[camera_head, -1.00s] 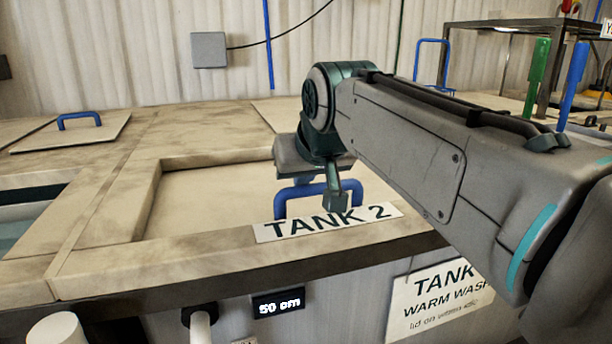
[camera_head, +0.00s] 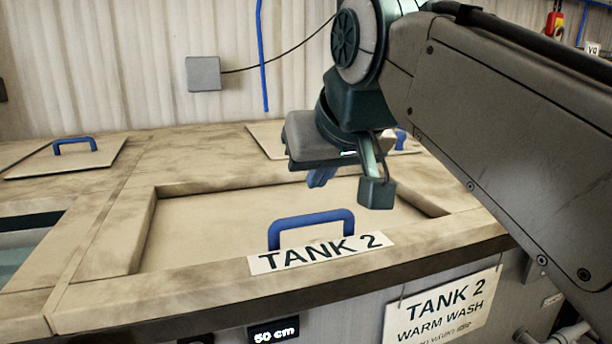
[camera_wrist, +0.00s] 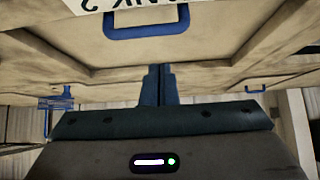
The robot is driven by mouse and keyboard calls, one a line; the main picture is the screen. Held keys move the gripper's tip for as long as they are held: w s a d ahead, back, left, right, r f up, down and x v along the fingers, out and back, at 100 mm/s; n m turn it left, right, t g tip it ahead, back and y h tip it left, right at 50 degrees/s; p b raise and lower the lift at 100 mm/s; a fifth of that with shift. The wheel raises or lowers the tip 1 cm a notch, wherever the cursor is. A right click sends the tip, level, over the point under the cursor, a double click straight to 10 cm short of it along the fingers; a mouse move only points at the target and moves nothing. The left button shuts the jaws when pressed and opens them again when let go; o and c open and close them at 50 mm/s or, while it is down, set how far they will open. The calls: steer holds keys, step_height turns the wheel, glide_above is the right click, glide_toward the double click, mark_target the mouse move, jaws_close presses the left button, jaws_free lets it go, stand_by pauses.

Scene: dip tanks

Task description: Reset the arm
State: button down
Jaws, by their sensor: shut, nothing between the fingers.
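My gripper (camera_head: 321,178) is raised above the tank 2 lid (camera_head: 190,222) and apart from it. Its blue fingers are shut with nothing between them, and they also show in the wrist view (camera_wrist: 158,84). The lid lies in its recess in the bench top, with a blue handle (camera_head: 311,217) standing free behind the "TANK 2" label (camera_head: 322,253). The handle also shows at the top of the wrist view (camera_wrist: 150,32). My arm reaches in from the right and hides part of the back of the bench.
An open tank (camera_head: 28,243) with liquid is at the left. Another lid with a blue handle (camera_head: 75,146) lies at the back left, and one more (camera_head: 267,140) is partly behind my gripper. A "WARM WASH" sign (camera_head: 441,310) hangs on the front. A grey wall box (camera_head: 203,74) is behind.

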steer(key=s+d+f+m+g+h+p, duration=0.1)
steer(key=s+d+f+p, duration=0.3)
steer(key=f, duration=0.5)
steer(key=s+d+f+m+g+h+p, duration=0.1)
steer(key=s+d+f+g+p, duration=0.3)
steer(key=d+f+p, duration=0.4)
step_height(320, 180, down, 2)
steer(key=shift+s+d+f+m+h+p, duration=0.25)
steer(key=shift+d+m+p, duration=0.2)
steer(key=shift+m, duration=0.45)
steer(key=shift+r, duration=0.1)
